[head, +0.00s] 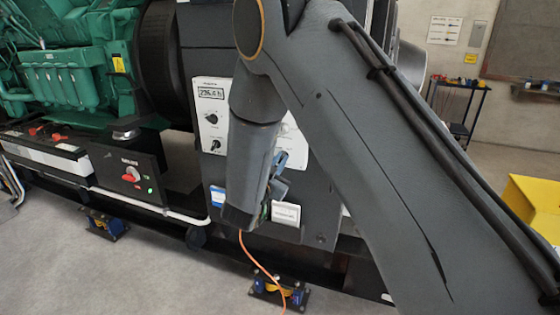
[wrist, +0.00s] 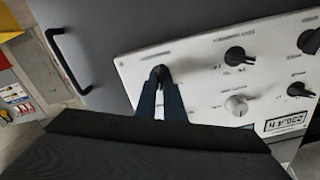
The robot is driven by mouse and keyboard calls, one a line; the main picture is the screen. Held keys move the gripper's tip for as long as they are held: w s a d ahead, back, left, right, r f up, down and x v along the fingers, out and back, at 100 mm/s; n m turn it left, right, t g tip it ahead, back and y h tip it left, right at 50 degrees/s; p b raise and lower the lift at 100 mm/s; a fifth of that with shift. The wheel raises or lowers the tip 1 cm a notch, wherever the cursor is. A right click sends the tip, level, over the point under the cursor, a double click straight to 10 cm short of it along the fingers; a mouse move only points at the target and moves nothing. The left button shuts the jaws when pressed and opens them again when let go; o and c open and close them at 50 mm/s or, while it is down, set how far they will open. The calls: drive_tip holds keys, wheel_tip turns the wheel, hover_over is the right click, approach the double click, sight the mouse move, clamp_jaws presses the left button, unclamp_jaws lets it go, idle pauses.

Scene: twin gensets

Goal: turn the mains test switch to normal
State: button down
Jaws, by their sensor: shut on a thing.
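The white control panel (head: 214,163) is on the dark cabinet of the genset; my arm hides much of it in the head view. In the wrist view the panel (wrist: 200,62) appears turned over, with several rotary knobs. My gripper (wrist: 160,84) is shut on a black knob, the mains test switch (wrist: 158,70), near one end of the panel. Its label is too small to read, and the fingers hide most of it, so its setting cannot be told. In the head view the bluish gripper (head: 279,162) shows partly behind my arm.
Other knobs sit close by on the panel: a black one (wrist: 235,54) and a silver one (wrist: 236,104). The hour display (wrist: 285,122) is beyond them. A black handle (wrist: 68,60) stands out from the cabinet. A yellow box (head: 530,205) is at far right.

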drive_tip(key=n+p, duration=0.1)
drive_tip(key=n, duration=0.4)
drive_tip(key=n+p, duration=0.1)
drive_tip(key=n, duration=0.4)
drive_tip(key=shift+w+a+r+p, duration=0.1)
drive_tip(key=shift+a+r+p, duration=0.1)
drive_tip(key=shift+p, duration=0.1)
drive_tip(key=shift+n, duration=0.4)
drive_tip(key=c, duration=1.9)
unclamp_jaws()
drive_tip(key=shift+o, duration=0.2)
drive_tip(key=shift+w+f, duration=0.1)
drive_tip(key=shift+f, duration=0.05)
drive_tip(key=b+v, duration=0.2)
drive_tip(key=v, duration=0.6)
drive_tip(key=shift+w+d, duration=0.1)
